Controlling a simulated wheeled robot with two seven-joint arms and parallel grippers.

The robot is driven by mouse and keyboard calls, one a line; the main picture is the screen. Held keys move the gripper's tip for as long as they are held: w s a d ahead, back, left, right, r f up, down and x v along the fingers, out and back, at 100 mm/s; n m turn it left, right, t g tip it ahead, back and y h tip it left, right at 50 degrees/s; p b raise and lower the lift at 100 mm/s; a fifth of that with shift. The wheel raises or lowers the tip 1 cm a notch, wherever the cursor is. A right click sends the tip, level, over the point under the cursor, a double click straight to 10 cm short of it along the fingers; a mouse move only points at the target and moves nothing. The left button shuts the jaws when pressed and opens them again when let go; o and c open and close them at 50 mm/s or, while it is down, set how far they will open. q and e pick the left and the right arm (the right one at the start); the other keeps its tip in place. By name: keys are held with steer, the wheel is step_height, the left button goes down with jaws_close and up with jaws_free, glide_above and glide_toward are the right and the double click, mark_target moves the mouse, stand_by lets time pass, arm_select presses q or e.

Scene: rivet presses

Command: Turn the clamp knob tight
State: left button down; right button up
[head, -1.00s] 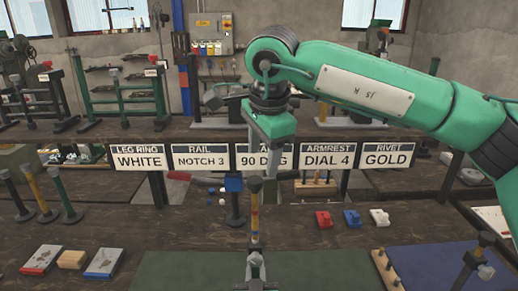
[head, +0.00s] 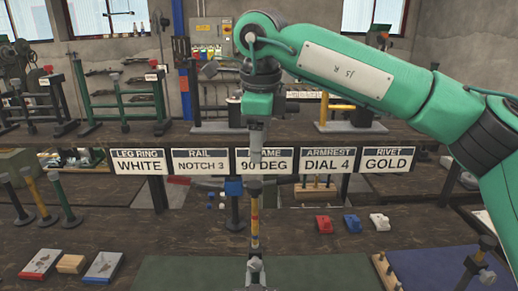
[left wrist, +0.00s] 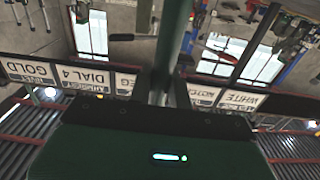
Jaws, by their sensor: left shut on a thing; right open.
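My right gripper (head: 256,172) comes in from the upper right and points straight down, open, in the middle of the head view. Directly below it, in line, stands a thin post with yellow and red bands (head: 255,228). A grey metal fitting (head: 256,266) sits at its foot at the bottom edge. I cannot make out which part is the clamp knob, nor whether the fingertips touch the post. My left gripper (left wrist: 166,92) shows only in the left wrist view, shut on a dark green tube (left wrist: 175,45); its fingertips are largely hidden.
Several sign plates (head: 202,160) stand in a row behind. A blue-topped stand (head: 234,205) is just left of the post. Red, blue and white small blocks (head: 352,223) lie to the right. Flat blocks (head: 72,263) and posts stand at left. A blue mat (head: 430,265) lies at right.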

steer(key=shift+s+a+f+n, duration=0.1)
steer(key=shift+s+f+n, duration=0.1)
steer(key=shift+f+n, duration=0.3)
steer(key=s+a+f+n+t+y, duration=0.1)
steer(key=s+f+n, duration=0.3)
steer(key=f+n, duration=0.4)
steer(key=n+t, duration=0.2)
steer(key=n, duration=0.8)
glide_toward(255, 268)
steer(key=shift+h, duration=0.4)
steer(key=x, duration=0.8)
steer(key=shift+w+a+f, duration=0.15)
steer(key=shift+a+f, duration=0.15)
steer(key=shift+c, duration=0.2)
steer(key=c, duration=0.9)
